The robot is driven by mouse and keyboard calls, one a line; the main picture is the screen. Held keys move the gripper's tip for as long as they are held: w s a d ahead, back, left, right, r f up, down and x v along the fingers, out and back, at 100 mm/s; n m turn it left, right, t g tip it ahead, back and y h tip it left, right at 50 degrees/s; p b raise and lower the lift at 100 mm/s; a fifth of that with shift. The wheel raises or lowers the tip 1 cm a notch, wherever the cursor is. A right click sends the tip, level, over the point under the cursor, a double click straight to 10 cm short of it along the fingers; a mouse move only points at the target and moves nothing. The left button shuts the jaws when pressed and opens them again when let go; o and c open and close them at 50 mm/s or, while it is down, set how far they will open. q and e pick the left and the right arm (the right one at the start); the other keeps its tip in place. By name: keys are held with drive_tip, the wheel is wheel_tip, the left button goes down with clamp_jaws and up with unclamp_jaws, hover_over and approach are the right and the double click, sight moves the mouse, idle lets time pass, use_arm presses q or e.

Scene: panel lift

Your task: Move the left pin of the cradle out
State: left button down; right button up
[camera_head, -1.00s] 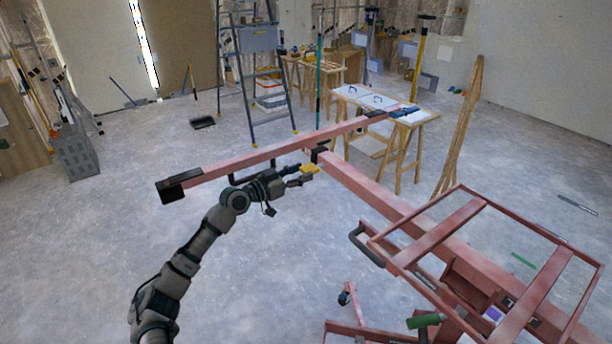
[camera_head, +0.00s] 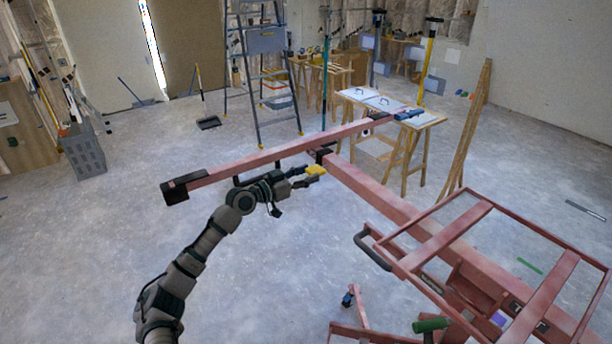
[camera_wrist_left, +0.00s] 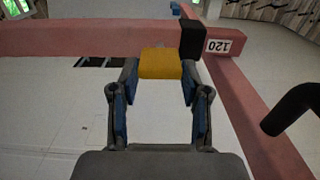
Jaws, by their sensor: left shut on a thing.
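The cradle is a red metal frame; its long crossbar (camera_head: 250,162) runs from a black end block at the left to a blue end at the upper right. A yellow pin grip (camera_head: 315,170) sits just below the crossbar, close to the black joint with the main beam. My left gripper (camera_head: 304,175) is shut on this yellow pin grip. In the left wrist view the yellow pin grip (camera_wrist_left: 160,64) lies between the two fingertips, beside a black block and a "120" label. The pin's shaft is hidden. My right gripper is in neither view.
The red main beam (camera_head: 385,197) runs down to a red tilted frame (camera_head: 490,250) with a black handle (camera_head: 373,251) at the lower right. A wooden trestle table (camera_head: 425,121) stands behind the crossbar's right end.

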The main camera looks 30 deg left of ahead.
use_arm(q)
drive_tip(key=shift+f, duration=0.2)
drive_tip(key=c, duration=0.8)
unclamp_jaws()
drive_tip(key=shift+c, duration=0.2)
drive_tip(key=o, duration=0.3)
drive_tip(key=shift+w+a, duration=0.1)
drive_tip(key=shift+a, duration=0.1)
drive_tip(key=v, duration=1.2)
drive_tip(key=shift+w+a+f, duration=0.1)
drive_tip(key=shift+f, duration=0.05)
